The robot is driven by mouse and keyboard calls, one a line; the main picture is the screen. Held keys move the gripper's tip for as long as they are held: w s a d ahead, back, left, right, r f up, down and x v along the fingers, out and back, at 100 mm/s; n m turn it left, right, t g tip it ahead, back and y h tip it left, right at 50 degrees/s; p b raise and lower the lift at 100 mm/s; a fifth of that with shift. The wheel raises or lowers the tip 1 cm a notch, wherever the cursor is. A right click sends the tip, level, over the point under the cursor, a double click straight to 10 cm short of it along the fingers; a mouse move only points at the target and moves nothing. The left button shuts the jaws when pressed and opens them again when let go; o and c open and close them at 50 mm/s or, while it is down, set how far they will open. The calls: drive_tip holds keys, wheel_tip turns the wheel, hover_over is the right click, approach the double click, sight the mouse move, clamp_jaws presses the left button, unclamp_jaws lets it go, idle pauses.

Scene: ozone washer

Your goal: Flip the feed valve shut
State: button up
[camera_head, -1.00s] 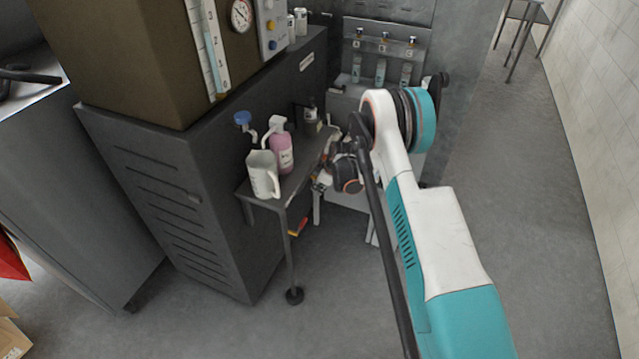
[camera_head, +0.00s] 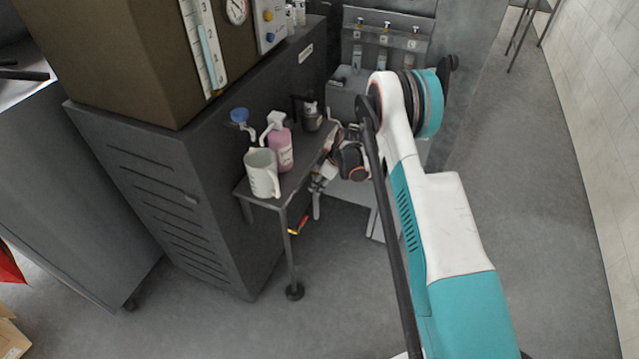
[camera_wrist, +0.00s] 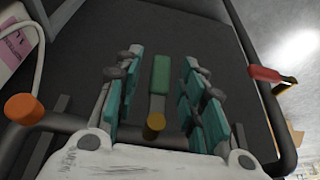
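A lever with a green grip (camera_wrist: 160,74), a grey stem and a brass-coloured round end shows in the wrist view. It lies between my fingers in the picture; no label shows that it is the feed valve. My gripper (camera_wrist: 158,95) is open, with teal pads on both sides of the lever and visible gaps to it. I cannot tell its depth from the lever. A red handle (camera_wrist: 264,74) is to the right of my fingers. In the head view my gripper (camera_head: 319,183) is small and partly hidden beside the side table.
The side table (camera_head: 262,201) holds a white jug (camera_head: 262,176), a pink spray bottle (camera_head: 281,152) and a dark bottle (camera_head: 312,118). A blue knob (camera_head: 239,115) juts from the dark cabinet (camera_head: 160,205). An orange knob (camera_wrist: 24,108) is left in the wrist view.

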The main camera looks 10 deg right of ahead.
drive_tip(key=v, duration=1.2)
drive_tip(key=shift+w, duration=0.1)
drive_tip(key=shift+r, duration=0.1)
